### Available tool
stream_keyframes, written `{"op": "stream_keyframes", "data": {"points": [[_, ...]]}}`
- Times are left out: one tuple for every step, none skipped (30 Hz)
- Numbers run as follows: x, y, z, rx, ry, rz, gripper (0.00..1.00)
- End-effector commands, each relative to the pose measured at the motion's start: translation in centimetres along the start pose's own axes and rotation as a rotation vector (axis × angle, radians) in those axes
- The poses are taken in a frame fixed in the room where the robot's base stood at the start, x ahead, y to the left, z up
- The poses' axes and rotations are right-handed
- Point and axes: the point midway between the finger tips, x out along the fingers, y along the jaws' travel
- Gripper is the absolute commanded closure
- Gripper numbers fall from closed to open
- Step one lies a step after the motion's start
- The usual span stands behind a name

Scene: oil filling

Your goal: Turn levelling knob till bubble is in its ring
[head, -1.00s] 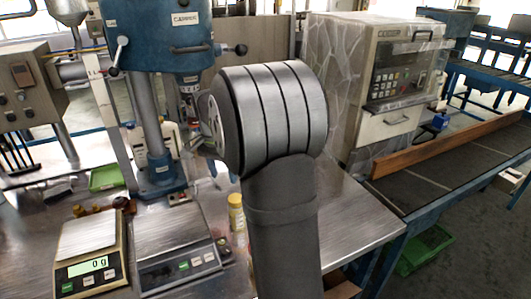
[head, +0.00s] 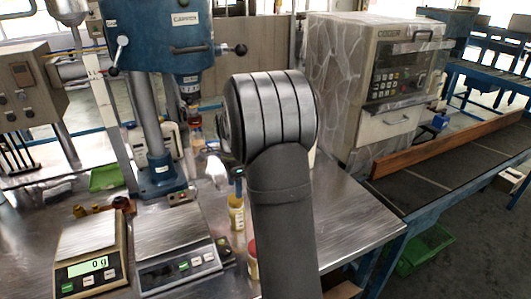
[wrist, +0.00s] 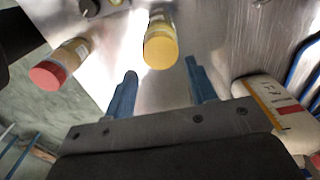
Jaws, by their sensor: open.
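Two balances stand on the steel bench in the head view: the left balance (head: 92,250) reads 0 g on a lit green display, and the right balance (head: 178,250) has a dark display. I cannot make out a levelling knob, bubble or ring on either one. My gripper is hidden behind my arm in the head view. In the wrist view my gripper (wrist: 160,88) is open, its two blue fingers apart with nothing between them. A yellow-capped bottle (wrist: 160,45) stands just beyond the fingertips.
A red-capped bottle (wrist: 52,68) is left of the fingers, and a white labelled bottle (wrist: 280,115) lies close on the right. A blue drill press (head: 160,170) stands behind the balances. The steel bench (head: 345,220) is clear at right. A green tray (head: 105,178) sits at back left.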

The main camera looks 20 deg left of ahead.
Motion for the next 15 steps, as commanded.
{"op": "stream_keyframes", "data": {"points": [[1.2, 0.1, 0.0, 0.0, -0.001, 0.005, 0.49], [0.5, 0.0, 0.0, -0.001, 0.001, -0.002, 0.49], [-0.7, -0.1, 0.0, -0.001, 0.001, -0.006, 0.49], [-1.3, -0.1, 0.0, -0.001, 0.001, -0.006, 0.49], [-1.9, -0.1, 0.0, -0.001, 0.001, -0.005, 0.49], [-2.7, -0.1, 0.0, -0.001, 0.0, -0.004, 0.49], [-3.3, -0.1, 0.0, -0.001, 0.0, -0.004, 0.49], [-3.9, -0.1, 0.0, -0.001, 0.0, -0.004, 0.49], [-4.7, -0.1, 0.0, -0.001, 0.0, -0.004, 0.49], [-5.3, -0.1, 0.0, -0.001, 0.0, -0.003, 0.49], [-6.0, -0.1, 0.0, -0.001, -0.001, -0.004, 0.49], [-6.7, -0.1, 0.0, -0.002, -0.001, -0.003, 0.49], [-7.3, -0.1, 0.0, -0.002, -0.001, -0.003, 0.49], [-8.0, -0.1, 0.0, -0.002, -0.001, -0.003, 0.49], [-8.8, -0.1, 0.0, -0.002, -0.001, -0.003, 0.49]]}}
